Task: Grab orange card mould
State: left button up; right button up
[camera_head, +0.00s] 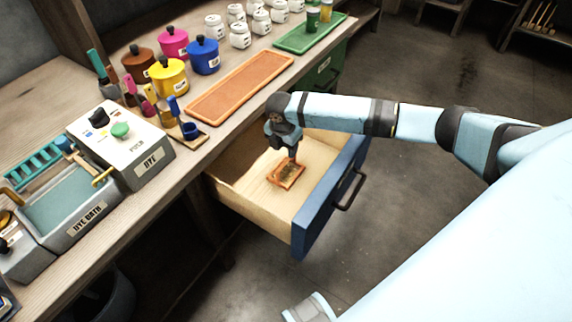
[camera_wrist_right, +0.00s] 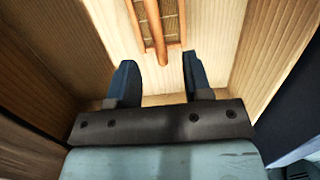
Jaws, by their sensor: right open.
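The orange card mould (camera_head: 286,176), a small orange frame with a mesh panel and a rod-like handle, lies in the open drawer. It also shows at the top of the right wrist view (camera_wrist_right: 171,24), with its handle pointing toward my gripper. My right gripper (camera_head: 291,143) reaches down into the drawer over the mould and hides part of it in the head view. In the right wrist view, its two fingers (camera_wrist_right: 160,78) are apart with nothing between them, and the handle's end lies just beyond the fingertips.
The pale wooden drawer (camera_head: 248,211) with a blue front (camera_head: 327,208) stands pulled out from the workbench, its walls around my right gripper. On the bench are an orange tray (camera_head: 240,84), a green tray (camera_head: 308,36), coloured pots, white jars and a dye box (camera_head: 126,143).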

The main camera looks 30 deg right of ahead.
aim_at(286, 160)
jog(key=f+b, duration=0.1)
jog(key=f, duration=0.5)
jog(key=w+d+f+b, duration=0.1)
jog(key=f, duration=0.2)
jog(key=shift+f+b, duration=0.3)
jog(key=shift+f, duration=0.1)
jog(key=shift+s, duration=0.1)
grip_shut()
